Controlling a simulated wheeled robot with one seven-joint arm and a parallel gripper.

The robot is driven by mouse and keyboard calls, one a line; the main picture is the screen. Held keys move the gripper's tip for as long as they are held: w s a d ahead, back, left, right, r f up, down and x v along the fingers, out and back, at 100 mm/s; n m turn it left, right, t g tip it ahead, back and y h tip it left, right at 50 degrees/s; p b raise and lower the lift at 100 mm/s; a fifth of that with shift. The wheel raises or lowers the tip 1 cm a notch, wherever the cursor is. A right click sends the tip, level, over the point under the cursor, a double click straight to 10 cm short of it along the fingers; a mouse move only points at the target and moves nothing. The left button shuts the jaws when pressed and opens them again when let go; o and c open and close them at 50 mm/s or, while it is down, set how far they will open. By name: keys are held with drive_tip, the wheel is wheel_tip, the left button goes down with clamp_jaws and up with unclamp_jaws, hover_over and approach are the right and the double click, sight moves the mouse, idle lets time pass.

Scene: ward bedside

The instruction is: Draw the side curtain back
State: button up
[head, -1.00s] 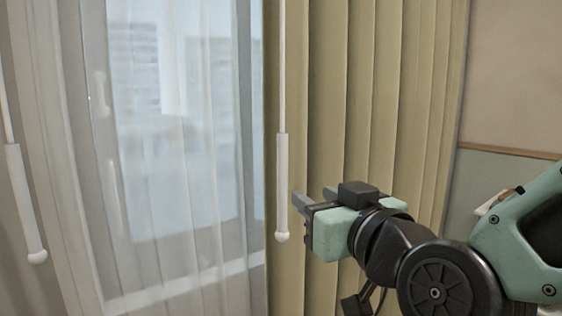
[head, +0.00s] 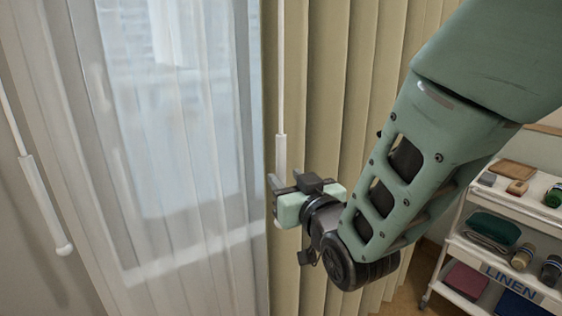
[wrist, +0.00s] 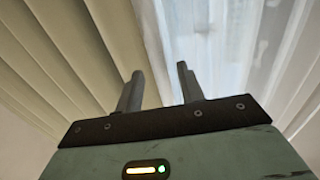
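The beige pleated side curtain (head: 335,90) hangs to the right of the window; its folds also fill the left of the wrist view (wrist: 60,50). A white pull wand (head: 280,150) hangs at its left edge. My gripper (head: 284,182) is at the lower part of this wand's handle and hides some of it. In the wrist view, my gripper's two fingers (wrist: 158,75) stand apart with nothing clearly between them. The wand cannot be made out there, so I cannot tell whether it is touched.
A sheer white curtain (head: 180,170) covers the window, with a second white wand (head: 45,205) at the far left. A white trolley (head: 440,270) marked LINEN, holding towels and jars, stands at the lower right, near my arm.

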sight(284, 175)
drive_tip(key=shift+p+x, duration=0.4)
drive_tip(key=shift+x, duration=1.55)
clamp_jaws()
drive_tip(key=shift+w+d, duration=0.1)
